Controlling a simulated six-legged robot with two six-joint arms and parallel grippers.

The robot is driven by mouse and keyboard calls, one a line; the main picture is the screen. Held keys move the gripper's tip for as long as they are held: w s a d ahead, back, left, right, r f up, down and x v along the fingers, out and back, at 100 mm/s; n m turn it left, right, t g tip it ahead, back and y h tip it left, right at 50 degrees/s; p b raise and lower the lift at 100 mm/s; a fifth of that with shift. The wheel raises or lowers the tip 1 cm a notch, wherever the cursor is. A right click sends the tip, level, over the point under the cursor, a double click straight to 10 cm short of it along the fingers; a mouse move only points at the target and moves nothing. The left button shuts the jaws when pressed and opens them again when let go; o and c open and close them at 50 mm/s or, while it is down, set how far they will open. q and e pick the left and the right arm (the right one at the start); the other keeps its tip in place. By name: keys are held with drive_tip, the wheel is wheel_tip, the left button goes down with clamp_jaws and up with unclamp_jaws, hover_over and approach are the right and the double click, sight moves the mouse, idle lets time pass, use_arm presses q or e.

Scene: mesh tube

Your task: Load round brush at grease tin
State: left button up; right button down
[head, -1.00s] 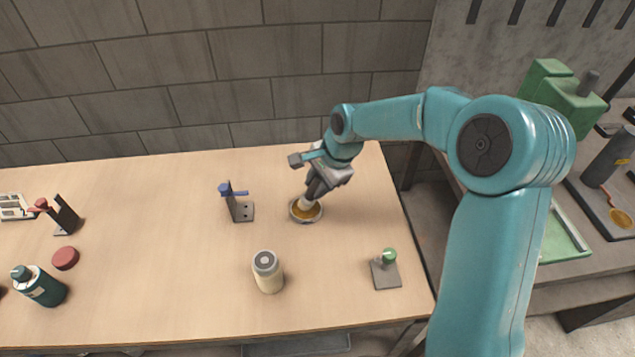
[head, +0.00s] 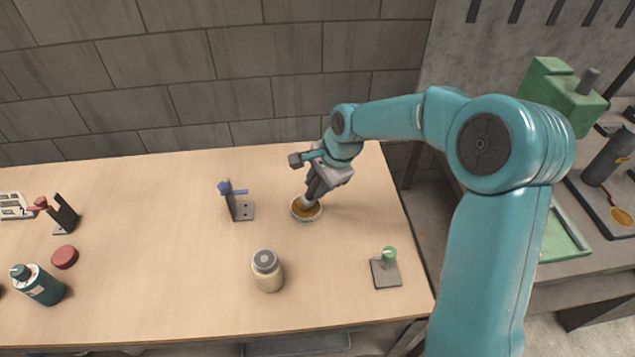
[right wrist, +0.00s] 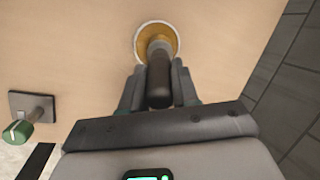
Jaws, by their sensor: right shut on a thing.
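The grease tin (head: 297,215) is a shallow round tin with amber grease, standing on the table right of centre in the head view. It also shows at the top of the right wrist view (right wrist: 141,40). My right gripper (head: 315,187) is above the tin, tilted down toward it. In the right wrist view my right gripper (right wrist: 158,88) is shut on the dark handle of the round brush (right wrist: 158,75). The brush's pale lower end (head: 308,203) is at the grease inside the tin; its very tip is hidden. My left gripper is not in view.
A bracket with a blue part (head: 238,205) stands left of the tin. A cream jar with a grey lid (head: 267,272) is in front. A plate with a green knob (head: 386,268) is at front right. A red puck (head: 64,257) and dark bottle (head: 42,287) are far left.

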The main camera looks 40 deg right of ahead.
idle(0.3)
wheel_tip(320, 180, up, 7)
drive_tip(key=p, duration=0.5)
drive_tip(key=shift+p, duration=0.35)
idle(0.5)
